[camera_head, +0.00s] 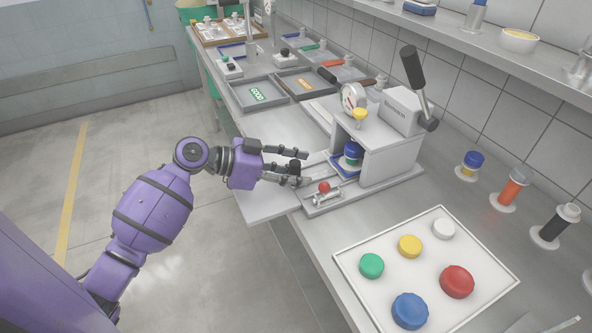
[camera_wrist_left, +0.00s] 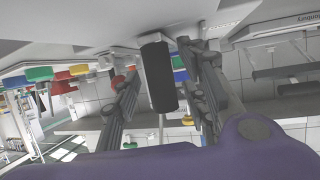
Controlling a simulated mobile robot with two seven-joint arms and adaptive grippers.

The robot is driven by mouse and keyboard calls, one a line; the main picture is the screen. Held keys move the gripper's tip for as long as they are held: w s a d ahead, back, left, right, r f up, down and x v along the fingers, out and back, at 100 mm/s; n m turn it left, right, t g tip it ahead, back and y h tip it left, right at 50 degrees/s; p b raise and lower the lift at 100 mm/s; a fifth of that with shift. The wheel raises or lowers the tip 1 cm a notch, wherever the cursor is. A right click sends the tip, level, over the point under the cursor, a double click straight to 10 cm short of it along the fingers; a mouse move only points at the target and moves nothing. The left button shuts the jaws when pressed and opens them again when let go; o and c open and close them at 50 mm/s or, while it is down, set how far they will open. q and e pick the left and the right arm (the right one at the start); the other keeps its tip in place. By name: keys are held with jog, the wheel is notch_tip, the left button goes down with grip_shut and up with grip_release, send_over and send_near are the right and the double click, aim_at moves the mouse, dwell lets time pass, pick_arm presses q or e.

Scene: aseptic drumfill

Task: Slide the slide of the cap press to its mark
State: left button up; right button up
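The cap press (camera_head: 392,153) is a pale housing with a round gauge and a black-handled lever. Its slide (camera_head: 340,171) has a blue nest, partly under the housing, holding a blue-capped container (camera_head: 352,152). A black handle (camera_head: 294,167) stands at the slide's outer end. My left gripper (camera_head: 303,168) is open, with one finger on each side of this handle. In the left wrist view the black handle (camera_wrist_left: 157,76) is between the fingers, with a gap showing at the left finger. I cannot make out the mark. My right gripper is not in view.
A red-knobbed clamp (camera_head: 324,189) is close to the fingers on the press base. A white tray (camera_head: 345,262) with several coloured caps is in front. Grey trays (camera_head: 244,95) lie farther back on the bench. Capped containers (camera_head: 510,190) stand along the wall.

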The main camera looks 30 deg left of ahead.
pick_arm(q)
jog(key=shift+s+a+r, duration=0.15)
jog(key=shift+s+a, duration=0.1)
jog(key=shift+a, duration=0.15)
jog(key=v, duration=1.1)
jog(key=shift+s, duration=0.1)
